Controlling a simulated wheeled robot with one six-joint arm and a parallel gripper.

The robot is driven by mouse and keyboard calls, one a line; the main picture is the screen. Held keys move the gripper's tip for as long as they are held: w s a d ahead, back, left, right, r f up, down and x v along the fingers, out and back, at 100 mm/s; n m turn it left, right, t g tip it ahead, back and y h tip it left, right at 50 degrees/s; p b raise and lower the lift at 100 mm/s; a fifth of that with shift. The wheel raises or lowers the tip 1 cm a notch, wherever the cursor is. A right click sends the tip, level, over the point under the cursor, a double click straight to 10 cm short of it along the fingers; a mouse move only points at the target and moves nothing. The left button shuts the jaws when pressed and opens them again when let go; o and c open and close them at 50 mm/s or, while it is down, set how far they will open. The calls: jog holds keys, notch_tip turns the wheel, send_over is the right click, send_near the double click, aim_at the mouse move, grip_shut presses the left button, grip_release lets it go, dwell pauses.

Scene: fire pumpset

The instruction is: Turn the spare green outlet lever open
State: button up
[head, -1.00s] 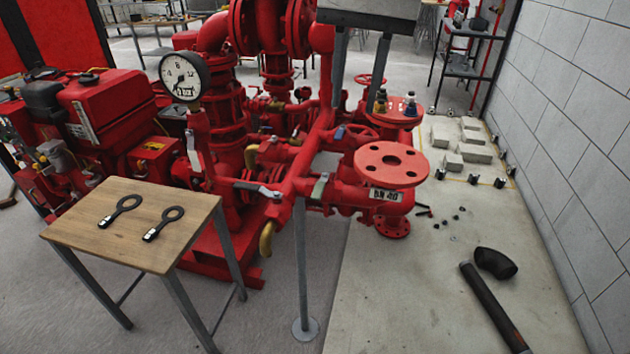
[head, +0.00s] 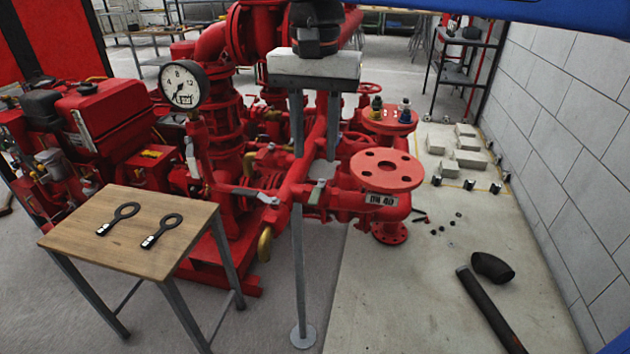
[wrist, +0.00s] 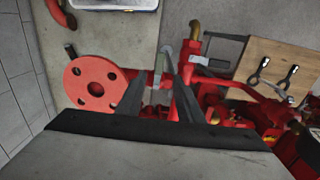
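The green outlet lever (head: 318,192) is a short grey-green handle on the red outlet pipe, left of the round flange (head: 388,170). In the wrist view, a pale grey-green piece (wrist: 167,58) between the fingertips looks like this lever. My gripper (head: 315,157) points down with two grey fingers apart and nothing held. In the head view its fingertips appear just above the lever; I cannot tell whether they touch it. The wrist view also shows the gripper (wrist: 158,66) open, with the flange (wrist: 97,87) to its left.
A grey-handled lever (head: 255,193) sits on a neighbouring pipe to the left. A wooden table (head: 190,245) with two black ring-ended tools stands front left. A thin grey post (head: 298,270) stands below the pipes. A black pipe (head: 490,310) lies on the floor at right.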

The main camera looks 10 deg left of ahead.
aim_at(315, 194)
notch_tip(315, 194, down, 8)
jog(key=shift+f, duration=0.15)
dwell(0.4)
grip_shut()
